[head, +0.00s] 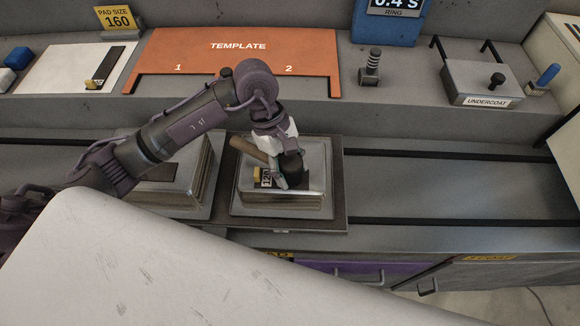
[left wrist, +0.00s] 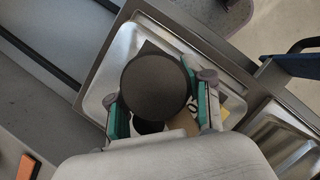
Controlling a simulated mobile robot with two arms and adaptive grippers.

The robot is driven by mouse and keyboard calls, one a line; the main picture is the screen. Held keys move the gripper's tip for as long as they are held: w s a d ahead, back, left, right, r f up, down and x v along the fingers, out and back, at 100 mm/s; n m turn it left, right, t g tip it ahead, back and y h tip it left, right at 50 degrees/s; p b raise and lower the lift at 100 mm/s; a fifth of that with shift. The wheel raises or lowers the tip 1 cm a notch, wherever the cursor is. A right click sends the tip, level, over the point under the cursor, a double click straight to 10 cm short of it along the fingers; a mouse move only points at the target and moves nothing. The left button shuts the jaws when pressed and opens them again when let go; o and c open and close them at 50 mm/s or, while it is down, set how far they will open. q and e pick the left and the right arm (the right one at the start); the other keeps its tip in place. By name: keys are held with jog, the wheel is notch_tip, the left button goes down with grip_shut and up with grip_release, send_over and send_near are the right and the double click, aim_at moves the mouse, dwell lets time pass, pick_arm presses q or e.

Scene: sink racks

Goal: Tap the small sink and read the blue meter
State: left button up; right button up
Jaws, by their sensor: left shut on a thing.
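My left gripper (head: 285,172) is over the middle metal sink (head: 312,185). It is shut on a mallet with a dark round head (head: 291,166) and a wooden handle (head: 244,146). In the left wrist view the dark head (left wrist: 157,85) sits between the green-lined fingers, with the sink (left wrist: 100,100) behind it. I cannot tell whether the head touches the sink. A second metal sink (head: 202,165) is to the left, partly behind my arm. The blue meter (head: 385,30) at the top reads "0.4 S" above "RING"; its top is cut off. My right gripper is not in view.
A dark pad with a yellow "120" tag (head: 265,178) lies on the middle sink. Behind are the orange template board (head: 238,85), a knobbed metal post (head: 371,66) and the "UNDERCOAT" box (head: 484,84). The rails to the right (head: 450,188) are clear.

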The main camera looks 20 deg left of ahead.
aim_at(288, 166)
pick_arm(q)
jog(key=shift+s+f+b, duration=0.1)
jog(key=shift+f+b, duration=0.05)
jog(key=shift+b, duration=0.35)
dwell(1.6)
notch_tip(288, 166, up, 2)
jog(key=shift+p, duration=0.45)
jog(key=shift+r+p, duration=0.95)
jog(key=shift+r, duration=1.65)
jog(key=m, duration=0.1)
jog(key=a+m+b, duration=0.1)
jog(key=shift+s+f+m+g+y, duration=0.1)
jog(key=shift+f+m+g+y, duration=0.2)
jog(key=shift+g+y, duration=0.1)
jog(key=a+m+y+b, duration=0.1)
jog(key=m, duration=0.2)
jog(key=s+a+m+g+y, duration=0.1)
jog(key=a+m, duration=0.1)
jog(key=m, duration=0.1)
jog(key=a+f+m+b, duration=0.1)
jog(key=a+m, duration=0.1)
jog(key=m, duration=0.1)
jog(key=shift+s+g+y+b, duration=0.3)
jog(key=shift+s+g+y, duration=0.05)
jog(key=shift+g+y, duration=0.05)
jog(key=shift+s+a+r+m+y, duration=0.2)
jog(key=shift+a+m+y, duration=0.1)
jog(key=shift+a+m, duration=0.4)
